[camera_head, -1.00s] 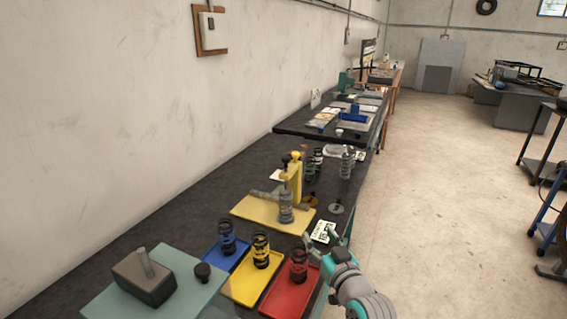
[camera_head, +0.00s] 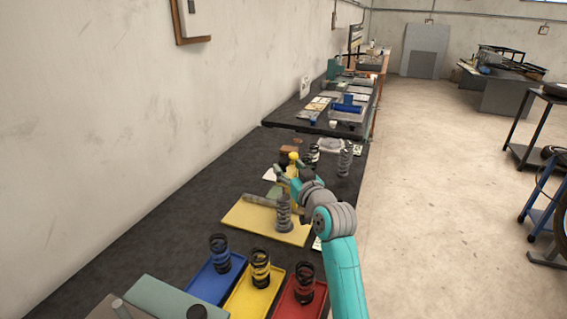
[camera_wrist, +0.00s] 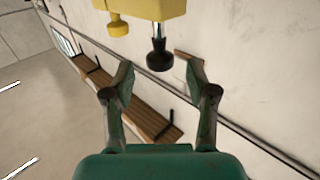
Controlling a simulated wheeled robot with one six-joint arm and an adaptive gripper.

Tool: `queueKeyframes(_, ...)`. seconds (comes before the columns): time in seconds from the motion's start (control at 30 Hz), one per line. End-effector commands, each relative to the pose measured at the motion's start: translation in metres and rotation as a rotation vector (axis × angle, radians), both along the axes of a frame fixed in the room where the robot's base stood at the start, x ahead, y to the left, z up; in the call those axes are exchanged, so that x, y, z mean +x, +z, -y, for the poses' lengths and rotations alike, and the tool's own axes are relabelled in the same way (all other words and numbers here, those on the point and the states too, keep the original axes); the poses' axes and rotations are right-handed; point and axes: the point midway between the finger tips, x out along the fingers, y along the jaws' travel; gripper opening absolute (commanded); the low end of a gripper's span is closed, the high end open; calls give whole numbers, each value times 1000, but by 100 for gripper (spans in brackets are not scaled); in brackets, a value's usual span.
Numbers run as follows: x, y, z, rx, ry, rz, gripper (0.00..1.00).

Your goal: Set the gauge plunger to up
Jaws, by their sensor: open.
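The gauge is a yellow upright stand (camera_head: 294,171) on a yellow base plate (camera_head: 243,219). In the wrist view its yellow body (camera_wrist: 146,8) is at the top edge. A plunger with a black knob (camera_wrist: 160,57) and a bright shaft sticks out of it, beside a yellow knob (camera_wrist: 118,27). My gripper (camera_wrist: 159,70) is open, its fingertips either side of the black knob's line but apart from it. Nothing is between the fingers' lower parts. In the head view my gripper (camera_head: 281,176) is at the stand and partly covers it; the black knob cannot be made out there.
A grey spring (camera_head: 284,213) stands on the yellow plate's right part. Blue (camera_head: 199,289), yellow (camera_head: 238,303) and red (camera_head: 282,311) trays with dark springs are in front. More springs (camera_head: 345,159) stand behind. The wall is left; open floor is right.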

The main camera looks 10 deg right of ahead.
Motion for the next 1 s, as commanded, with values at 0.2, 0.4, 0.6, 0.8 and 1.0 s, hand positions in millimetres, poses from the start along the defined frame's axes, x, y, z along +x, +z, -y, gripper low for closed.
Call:
queueKeyframes(0.2, 29, 0, -5, 0, 0, 0, 57)
queueKeyframes(0.4, 39, 0, -7, 0, 0, 1, 57)
queueKeyframes(0.6, 39, 0, -7, 0, 0, 0, 57)
queueKeyframes(0.8, 39, 0, -6, 0, 0, 1, 22)
queueKeyframes(1.0, 39, 0, -6, 0, 0, 1, 0)
